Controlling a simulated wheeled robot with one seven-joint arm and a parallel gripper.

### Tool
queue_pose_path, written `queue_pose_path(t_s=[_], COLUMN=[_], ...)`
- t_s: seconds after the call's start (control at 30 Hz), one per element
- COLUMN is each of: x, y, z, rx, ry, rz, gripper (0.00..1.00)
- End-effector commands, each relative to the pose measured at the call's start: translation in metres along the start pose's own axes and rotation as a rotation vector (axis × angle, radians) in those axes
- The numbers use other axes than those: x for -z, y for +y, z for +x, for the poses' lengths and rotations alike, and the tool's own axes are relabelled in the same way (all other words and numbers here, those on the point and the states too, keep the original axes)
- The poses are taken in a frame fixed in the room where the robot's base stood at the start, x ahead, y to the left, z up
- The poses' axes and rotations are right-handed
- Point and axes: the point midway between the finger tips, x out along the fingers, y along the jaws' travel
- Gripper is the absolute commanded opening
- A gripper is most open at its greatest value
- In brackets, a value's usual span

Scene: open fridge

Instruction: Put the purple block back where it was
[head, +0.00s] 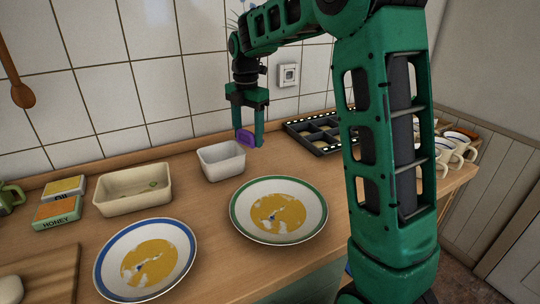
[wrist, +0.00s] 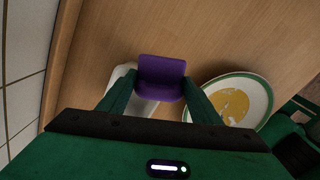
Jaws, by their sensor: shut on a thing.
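The purple block (head: 245,137) is held between the two fingers of my green gripper (head: 249,140). In the wrist view the block (wrist: 161,72) sits between the fingertips, with a finger on each side. In the head view it shows just above the far rim of a small white square bowl (head: 222,161). In the wrist view that bowl (wrist: 148,108) lies partly hidden beneath the block and the fingers. The block's height over the counter is hard to tell.
A green-rimmed plate (head: 298,235) and a blue-rimmed plate (head: 106,283) lie in front. A cream rectangular dish (head: 107,206) and two small boxes (head: 58,212) are at left. A black divided tray (head: 298,128) and several mugs (head: 443,155) stand at right. The tiled wall is close behind.

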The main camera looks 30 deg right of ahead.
Motion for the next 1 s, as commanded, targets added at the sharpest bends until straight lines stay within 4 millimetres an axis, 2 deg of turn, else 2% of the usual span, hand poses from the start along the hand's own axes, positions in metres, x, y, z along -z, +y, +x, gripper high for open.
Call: queue_pose_path(t_s=[0.2,0.4,0.63,0.9,1.0], x=[-0.04,-0.067,-0.074,-0.073,-0.073], y=[-0.021,-0.034,-0.037,-0.037,-0.037], z=[0.027,0.045,0.054,0.087,0.09], rx=[0.001,0.002,0.001,0.002,0.0], ry=[0.0,0.001,0.0,0.002,0.0], rz=[0.005,0.003,-0.001,-0.002,-0.002], gripper=[0.41,0.41,0.41,0.41,0.41])
